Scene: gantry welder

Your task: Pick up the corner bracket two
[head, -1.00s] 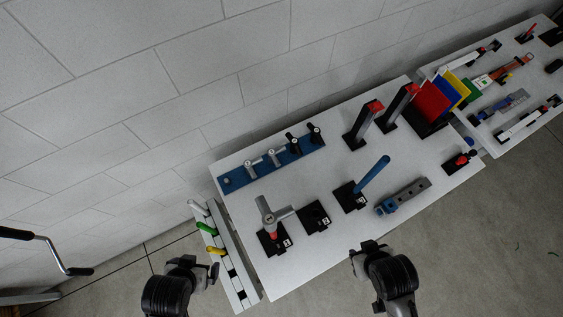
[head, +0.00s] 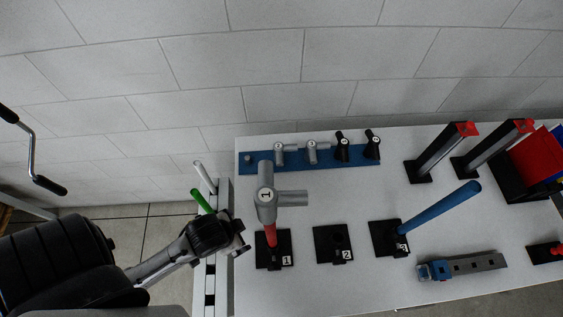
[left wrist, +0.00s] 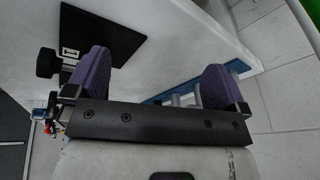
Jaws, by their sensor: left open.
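I cannot read a label that singles out corner bracket two. Two small grey bracket-like pieces, a left one (head: 279,150) and a right one (head: 312,149), stand on a blue rail (head: 262,168) at the table's back left. Two black pieces (head: 343,147) stand to their right. My left gripper (head: 243,236) is at the table's left edge, beside the black stand marked 1 (head: 271,259) and apart from the grey pieces. In the left wrist view its purple-padded fingers (left wrist: 158,65) are apart with nothing between them. The blue rail (left wrist: 240,66) shows beyond them, partly hidden. My right gripper is out of view.
A large grey T-shaped tool marked 1 (head: 266,198) rises from its stand. Stand 2 (head: 332,242) looks empty; a third stand (head: 386,236) holds a blue rod (head: 440,207). A narrow rack with a green handle (head: 201,200) adjoins the table's left edge.

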